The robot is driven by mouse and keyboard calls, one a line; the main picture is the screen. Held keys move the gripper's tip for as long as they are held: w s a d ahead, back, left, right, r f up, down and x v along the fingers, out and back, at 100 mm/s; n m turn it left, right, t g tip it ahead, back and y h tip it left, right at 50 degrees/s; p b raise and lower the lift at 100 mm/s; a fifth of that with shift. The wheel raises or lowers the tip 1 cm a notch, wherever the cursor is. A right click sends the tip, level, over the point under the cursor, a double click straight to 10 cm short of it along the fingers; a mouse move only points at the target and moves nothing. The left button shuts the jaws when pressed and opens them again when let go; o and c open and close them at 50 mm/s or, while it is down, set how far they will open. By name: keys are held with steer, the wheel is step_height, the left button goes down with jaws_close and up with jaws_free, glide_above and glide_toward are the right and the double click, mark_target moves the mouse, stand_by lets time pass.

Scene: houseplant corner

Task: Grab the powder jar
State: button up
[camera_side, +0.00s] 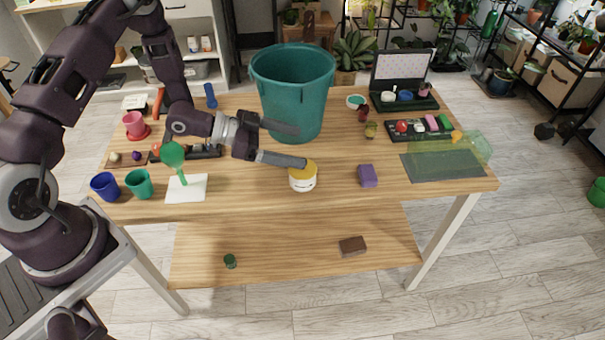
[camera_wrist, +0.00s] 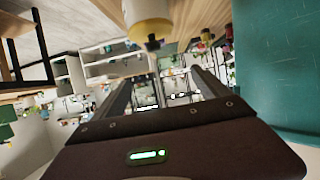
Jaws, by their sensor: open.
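The powder jar (camera_side: 302,179) is a squat white jar with a yellow lid. It stands upright near the table's front edge, in the middle. In the wrist view the jar (camera_wrist: 150,28) shows at the top edge, partly cut off. My gripper (camera_side: 301,147) is open and empty, with its fingers pointing right. In the side view the nearer finger ends over the back of the yellow lid; I cannot tell if it touches. The other finger lies farther back, in front of the teal bucket. In the wrist view my gripper (camera_wrist: 162,76) has its fingers spread, with nothing between them.
A big teal bucket (camera_side: 292,92) stands right behind my gripper. A purple block (camera_side: 368,176) lies right of the jar. A white sheet (camera_side: 187,189) and a green cup (camera_side: 139,184) are to the left. Table (camera_side: 250,196) is bare between sheet and jar.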

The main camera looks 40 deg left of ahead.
mark_target(303, 174)
step_height(303, 174, down, 10)
steer(key=shift+r, duration=0.25)
steer(key=x, duration=0.3)
steer(key=shift+r, duration=0.2)
jaws_close()
